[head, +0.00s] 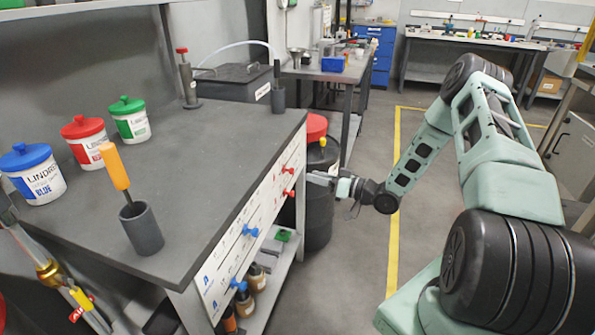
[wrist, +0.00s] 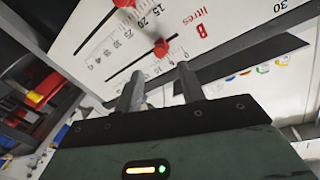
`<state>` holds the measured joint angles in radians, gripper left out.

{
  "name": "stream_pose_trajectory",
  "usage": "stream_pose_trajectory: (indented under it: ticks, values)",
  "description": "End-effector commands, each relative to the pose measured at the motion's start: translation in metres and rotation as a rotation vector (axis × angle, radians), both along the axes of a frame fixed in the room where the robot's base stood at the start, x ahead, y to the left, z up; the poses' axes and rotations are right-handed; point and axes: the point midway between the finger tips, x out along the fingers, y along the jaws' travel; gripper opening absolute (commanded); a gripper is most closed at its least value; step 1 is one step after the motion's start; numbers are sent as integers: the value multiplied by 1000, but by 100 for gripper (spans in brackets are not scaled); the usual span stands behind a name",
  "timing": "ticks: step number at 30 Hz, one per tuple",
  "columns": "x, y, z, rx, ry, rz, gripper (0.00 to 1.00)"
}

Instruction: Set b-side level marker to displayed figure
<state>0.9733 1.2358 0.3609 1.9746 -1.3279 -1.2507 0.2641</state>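The front panel of the bench (head: 268,205) carries two red knobs in its far part. The upper red knob (head: 294,169) and the lower red knob (head: 288,192) stand on slots. Another red knob (wrist: 122,3) is cut off at the top edge. My gripper (wrist: 157,78) is open, its two fingers apart and empty, with the nearer knob beyond the fingertips. No displayed figure is legible.
Two blue knobs, one upper (head: 250,230) and one lower (head: 240,285), are on the panel's near part. Lidded tubs and a cup holding an orange-handled tool (head: 142,230) stand on the bench. The floor is clear.

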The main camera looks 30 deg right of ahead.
Motion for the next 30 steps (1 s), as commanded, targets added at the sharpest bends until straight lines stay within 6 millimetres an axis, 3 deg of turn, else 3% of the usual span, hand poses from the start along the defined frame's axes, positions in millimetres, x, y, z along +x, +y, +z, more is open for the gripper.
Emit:
stream_pose_trajectory:
  ticks: [3,10,23,28,30]
  values:
    - [21,13,1,0,-1,2,39]
    - [50,29,0,-1,0,2,39]
    - [59,33,0,0,1,0,39]
    - [59,33,0,0,1,0,0]
    - [59,33,0,0,1,0,0]
